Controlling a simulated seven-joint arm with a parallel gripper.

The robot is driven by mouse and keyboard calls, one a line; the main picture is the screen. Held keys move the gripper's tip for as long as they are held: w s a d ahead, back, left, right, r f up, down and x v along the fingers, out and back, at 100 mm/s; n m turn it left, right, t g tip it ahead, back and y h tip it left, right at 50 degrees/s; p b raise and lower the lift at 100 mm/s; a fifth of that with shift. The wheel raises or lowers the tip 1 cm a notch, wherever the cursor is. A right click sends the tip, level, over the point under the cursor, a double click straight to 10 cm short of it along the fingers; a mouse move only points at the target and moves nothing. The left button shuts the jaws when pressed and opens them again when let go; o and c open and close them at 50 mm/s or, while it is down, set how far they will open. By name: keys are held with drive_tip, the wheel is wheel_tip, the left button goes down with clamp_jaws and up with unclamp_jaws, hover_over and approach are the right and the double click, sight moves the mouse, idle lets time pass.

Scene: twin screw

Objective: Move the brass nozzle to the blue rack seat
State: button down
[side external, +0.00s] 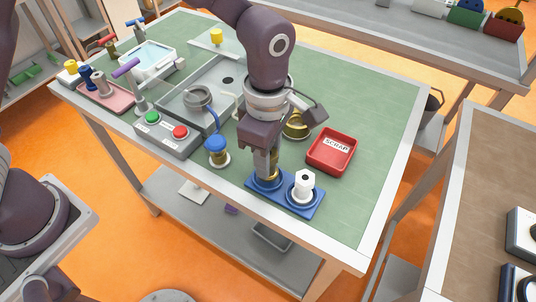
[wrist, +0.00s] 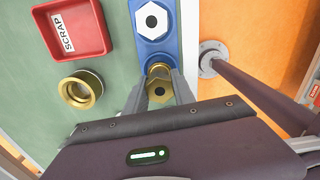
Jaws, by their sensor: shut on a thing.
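The blue rack (side external: 312,211) lies near the table's front edge and also shows in the wrist view (wrist: 165,48). A white nozzle (side external: 304,181) with a hexagonal top stands upright in its right seat in the side view; it also shows in the wrist view (wrist: 152,20). My gripper (side external: 267,172) is over the rack's left seat, pointing down. In the wrist view its fingers (wrist: 160,92) are shut on the brass nozzle (wrist: 161,90), which has a hexagonal top. The fingers partly hide the nozzle and seat, so I cannot tell whether the nozzle touches the seat.
A red scrap tray (side external: 331,152) and a brass cup (side external: 297,126) sit behind the rack. A blue-topped brass piece (side external: 217,150) and a button box (side external: 165,136) stand to the left. The table's right side is clear.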

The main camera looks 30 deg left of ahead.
drive_tip(key=shift+f, duration=0.15)
drive_tip(key=shift+f, duration=0.6)
idle(0.5)
drive_tip(key=shift+c, duration=2.1)
unclamp_jaws()
drive_tip(key=shift+r, duration=3.5)
